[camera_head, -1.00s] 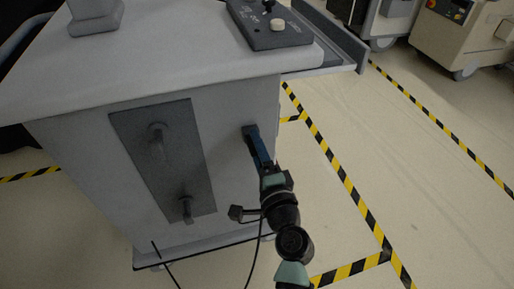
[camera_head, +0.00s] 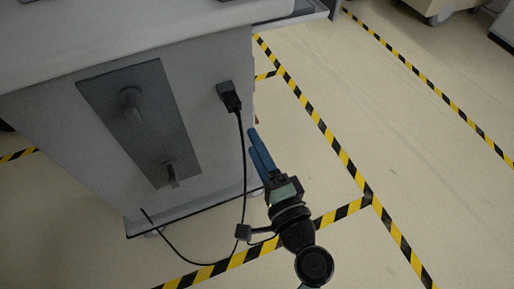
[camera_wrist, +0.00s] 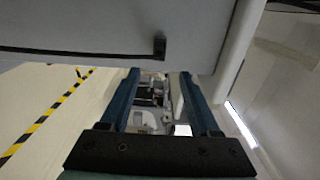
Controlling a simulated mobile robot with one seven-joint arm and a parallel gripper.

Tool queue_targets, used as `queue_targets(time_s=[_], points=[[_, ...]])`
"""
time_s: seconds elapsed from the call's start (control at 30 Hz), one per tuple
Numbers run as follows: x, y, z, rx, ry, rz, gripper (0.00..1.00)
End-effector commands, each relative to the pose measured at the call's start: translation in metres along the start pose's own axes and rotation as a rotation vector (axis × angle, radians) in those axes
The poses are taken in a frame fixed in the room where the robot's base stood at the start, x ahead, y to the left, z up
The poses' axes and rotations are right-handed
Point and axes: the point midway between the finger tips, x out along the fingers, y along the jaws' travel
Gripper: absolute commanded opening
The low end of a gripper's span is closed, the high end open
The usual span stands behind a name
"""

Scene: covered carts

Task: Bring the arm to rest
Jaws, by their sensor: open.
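My gripper (camera_head: 252,132) is in the head view, beside the right part of the grey cart (camera_head: 60,125). Its two blue fingers point up and to the left. The wrist view shows the fingers (camera_wrist: 160,75) apart with nothing between them. A black plug (camera_head: 230,97) sits on the cart's side panel, above and left of the fingertips in the head view, apart from them. A thin black cable (camera_head: 243,150) hangs from the plug and passes just left of the fingers. Whether the cable touches my gripper is unclear.
A dark plate (camera_head: 140,120) with two protruding knobs is on the cart's side. Yellow-black floor tape (camera_head: 325,132) runs around the cart. Open floor (camera_head: 430,180) lies to the right. Other carts (camera_head: 440,8) stand at the top right.

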Motion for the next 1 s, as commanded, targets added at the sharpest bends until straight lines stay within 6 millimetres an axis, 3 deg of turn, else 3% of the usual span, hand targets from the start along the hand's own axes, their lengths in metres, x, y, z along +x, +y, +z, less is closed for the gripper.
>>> queue_targets(time_s=[0.67, 0.77, 0.83, 0.97, 1.0], points=[[-0.001, -0.004, 0.0, -0.016, -0.002, -0.003, 0.63], [0.012, -0.028, 0.001, -0.123, -0.009, -0.022, 0.63], [0.028, -0.06, 0.002, -0.265, -0.009, -0.047, 0.63], [0.055, -0.147, 0.006, -0.626, 0.042, -0.122, 0.63], [0.06, -0.178, 0.009, -0.741, 0.074, -0.151, 0.63]])
